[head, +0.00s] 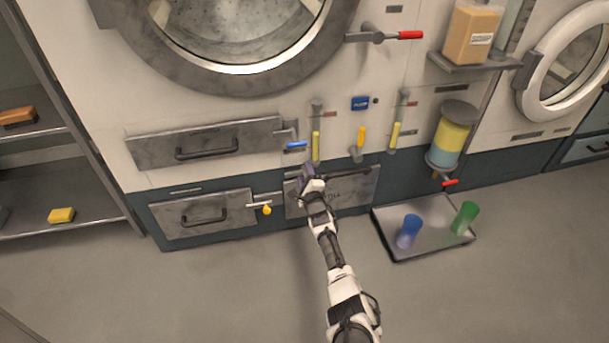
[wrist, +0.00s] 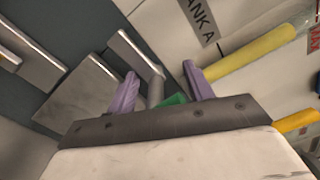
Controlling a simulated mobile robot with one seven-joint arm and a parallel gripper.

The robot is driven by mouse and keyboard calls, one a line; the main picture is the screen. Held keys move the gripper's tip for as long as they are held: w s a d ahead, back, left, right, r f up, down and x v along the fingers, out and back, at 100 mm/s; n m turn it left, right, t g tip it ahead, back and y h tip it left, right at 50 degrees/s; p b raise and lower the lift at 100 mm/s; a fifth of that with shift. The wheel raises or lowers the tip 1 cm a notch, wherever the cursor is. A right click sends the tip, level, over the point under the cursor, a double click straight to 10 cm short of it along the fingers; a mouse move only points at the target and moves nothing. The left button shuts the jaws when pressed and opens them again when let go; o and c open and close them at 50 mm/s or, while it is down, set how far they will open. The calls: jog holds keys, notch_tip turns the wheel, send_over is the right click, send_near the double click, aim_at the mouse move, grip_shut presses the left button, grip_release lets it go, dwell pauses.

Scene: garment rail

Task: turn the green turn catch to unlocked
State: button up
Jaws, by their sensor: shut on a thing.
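The green turn catch (wrist: 176,99) shows only as a small green patch between my fingers in the wrist view, beside a grey metal post. The rest of it is hidden by my gripper, and I cannot tell its turn position. In the head view my gripper hides it completely. My gripper (head: 307,174) is at the upper left of the lower middle panel (head: 345,195). Its two purple fingers (wrist: 160,78) stand on either side of the catch and are shut on it.
A blue-handled catch (head: 296,145) is just above my gripper, and a yellow-handled catch (head: 266,209) is to its left. A yellow lever (head: 361,138) is to the upper right. A floor tray (head: 400,252) holds a blue cup (head: 409,232) and a green cup (head: 465,218).

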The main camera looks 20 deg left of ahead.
jog(key=o, duration=1.4)
jog(key=shift+w+d+f, duration=0.2)
jog(key=shift+d+f, duration=0.3)
jog(key=shift+d, duration=0.1)
jog(key=shift+o, duration=0.4)
jog(key=shift+r, duration=0.25)
jog(key=shift+s+d+r+p, duration=0.25)
jog(key=shift+s+p, duration=0.1)
jog(key=shift+p, duration=0.4)
jog(key=f+p+v, duration=0.1)
jog(key=p+v, duration=1)
jog(key=v, duration=0.2)
jog(key=shift+s+a+p, duration=0.2)
jog(key=shift+a+p, duration=0.15)
jog(key=shift+a, duration=0.05)
